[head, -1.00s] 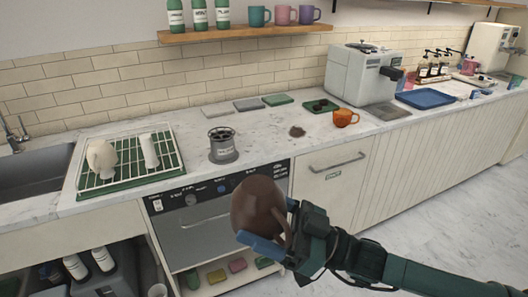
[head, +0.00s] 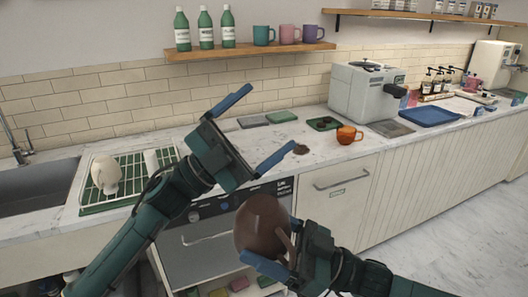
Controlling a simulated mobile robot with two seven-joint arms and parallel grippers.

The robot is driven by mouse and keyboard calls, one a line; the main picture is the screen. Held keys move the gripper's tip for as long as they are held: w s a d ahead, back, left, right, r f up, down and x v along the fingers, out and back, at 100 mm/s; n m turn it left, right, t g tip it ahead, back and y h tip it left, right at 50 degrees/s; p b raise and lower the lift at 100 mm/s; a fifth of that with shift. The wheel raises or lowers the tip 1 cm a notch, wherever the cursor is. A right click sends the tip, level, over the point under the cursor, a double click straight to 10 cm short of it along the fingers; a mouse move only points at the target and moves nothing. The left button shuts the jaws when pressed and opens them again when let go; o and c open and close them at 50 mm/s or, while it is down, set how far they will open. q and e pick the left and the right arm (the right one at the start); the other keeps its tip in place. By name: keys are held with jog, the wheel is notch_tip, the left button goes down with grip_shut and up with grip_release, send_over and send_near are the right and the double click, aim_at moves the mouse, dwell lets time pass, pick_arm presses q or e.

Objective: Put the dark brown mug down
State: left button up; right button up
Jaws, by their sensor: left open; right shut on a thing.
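The dark brown mug (head: 262,226) is held in my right gripper (head: 268,245), in front of the counter's front edge and the under-counter machine. It looks tipped over, with its handle toward the gripper. My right gripper is shut on it, with one blue finger showing below the mug. My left gripper (head: 258,128) is open and empty, above the counter and higher than the mug.
A green drying rack (head: 125,208) with a white object (head: 106,174) stands left. A coffee machine (head: 365,92) stands at the back.

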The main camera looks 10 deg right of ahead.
pick_arm(q)
jog(key=s+d+r+m+g+y, duration=0.4)
jog(key=s+r+m+g+y, duration=0.15)
jog(key=m+g, duration=0.45)
jog(key=m+t+y, duration=0.1)
jog(key=t+y, duration=0.6)
jog(key=y, duration=1.2)
send_near(264, 223)
jog(key=shift+w+d+f, duration=0.2)
jog(key=shift+w+d, duration=0.15)
jog(key=shift+w, duration=0.15)
jog(key=shift+w+d+f, duration=0.25)
jog(key=shift+w+d, duration=0.1)
jog(key=shift+w, duration=0.2)
jog(key=shift+w+a+y, duration=0.1)
jog(key=shift+a+y, duration=0.15)
jog(key=shift+a+f, duration=0.1)
jog(key=shift+f, duration=0.2)
notch_tip(264, 223, down, 11)
jog(key=shift+f, duration=0.15)
